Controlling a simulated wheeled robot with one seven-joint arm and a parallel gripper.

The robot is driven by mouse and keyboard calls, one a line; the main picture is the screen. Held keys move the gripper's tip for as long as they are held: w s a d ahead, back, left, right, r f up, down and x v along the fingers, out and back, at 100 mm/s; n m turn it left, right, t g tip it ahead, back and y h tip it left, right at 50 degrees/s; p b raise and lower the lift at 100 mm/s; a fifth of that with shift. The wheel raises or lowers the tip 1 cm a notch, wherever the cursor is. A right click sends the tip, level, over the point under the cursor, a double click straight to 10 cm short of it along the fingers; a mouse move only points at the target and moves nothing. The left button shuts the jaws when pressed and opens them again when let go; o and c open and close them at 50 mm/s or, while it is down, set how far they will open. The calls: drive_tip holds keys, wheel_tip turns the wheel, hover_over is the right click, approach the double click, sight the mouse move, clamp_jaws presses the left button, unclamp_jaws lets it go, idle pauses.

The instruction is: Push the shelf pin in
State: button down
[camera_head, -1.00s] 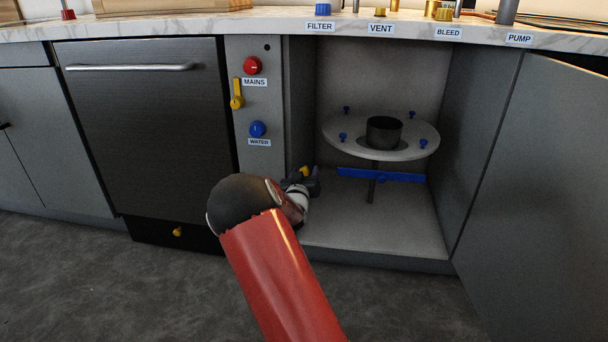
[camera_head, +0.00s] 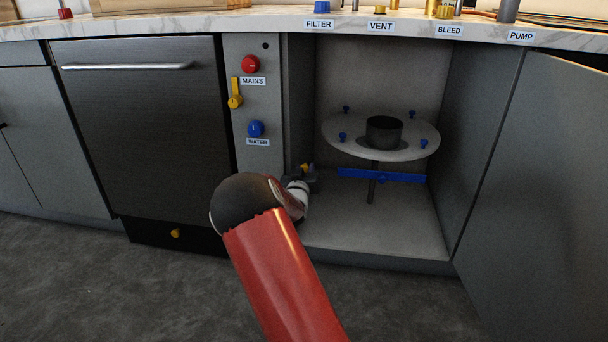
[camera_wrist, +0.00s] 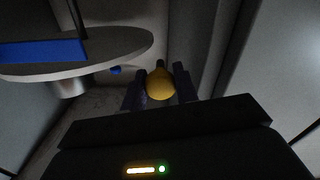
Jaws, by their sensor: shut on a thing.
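The shelf pin shows as a yellow rounded knob (camera_wrist: 160,85) between my fingers in the wrist view. In the head view a small bit of the yellow pin (camera_head: 304,167) shows low at the left inner wall of the open cabinet. My gripper (camera_head: 312,176) is at the cabinet's left side, mostly behind my wrist. In the wrist view my gripper (camera_wrist: 160,88) is shut on the pin, with a dark finger on each side. The pin's far end and its hole are hidden.
A round grey shelf (camera_head: 350,146) with blue knobs and a dark cup (camera_head: 384,132) stands right of my gripper. A blue bar (camera_head: 400,176) lies below it. The open cabinet door (camera_head: 540,190) is at right. The cabinet floor (camera_head: 390,225) is clear.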

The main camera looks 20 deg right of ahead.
drive_tip(key=shift+w+d+f, duration=0.1)
drive_tip(key=shift+w+d, duration=0.3)
drive_tip(key=shift+w, duration=0.3)
drive_tip(key=c, duration=1.1)
unclamp_jaws()
drive_tip(key=shift+o, duration=0.2)
